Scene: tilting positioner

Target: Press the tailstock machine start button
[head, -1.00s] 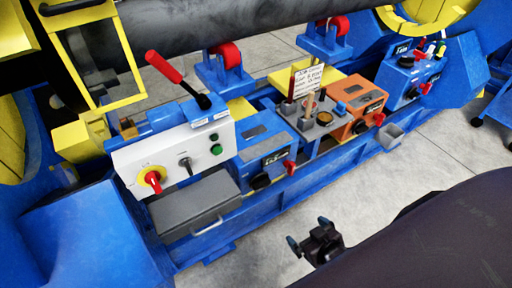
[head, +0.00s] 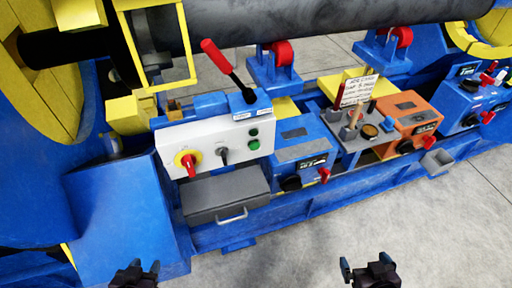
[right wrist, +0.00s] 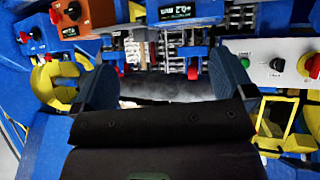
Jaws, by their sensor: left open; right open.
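A white control panel (head: 215,143) stands on the blue machine, left of centre in the head view. It has a green button (head: 254,145) below a darker button (head: 253,132), a black selector (head: 223,153) and a red knob on a yellow disc (head: 188,161). The panel also shows upside down at the right of the right wrist view, with its green button (right wrist: 245,62). My left gripper (head: 138,266) is open and empty at the bottom edge, below the panel. My right gripper (head: 367,264) is open and empty at the lower right, away from the panel.
A grey box with a handle (head: 225,197) juts out below the panel. A red-handled lever (head: 216,56) rises above it. Blue (head: 300,155) and orange (head: 407,118) control boxes stand to the right. The concrete floor (head: 440,215) in front is clear.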

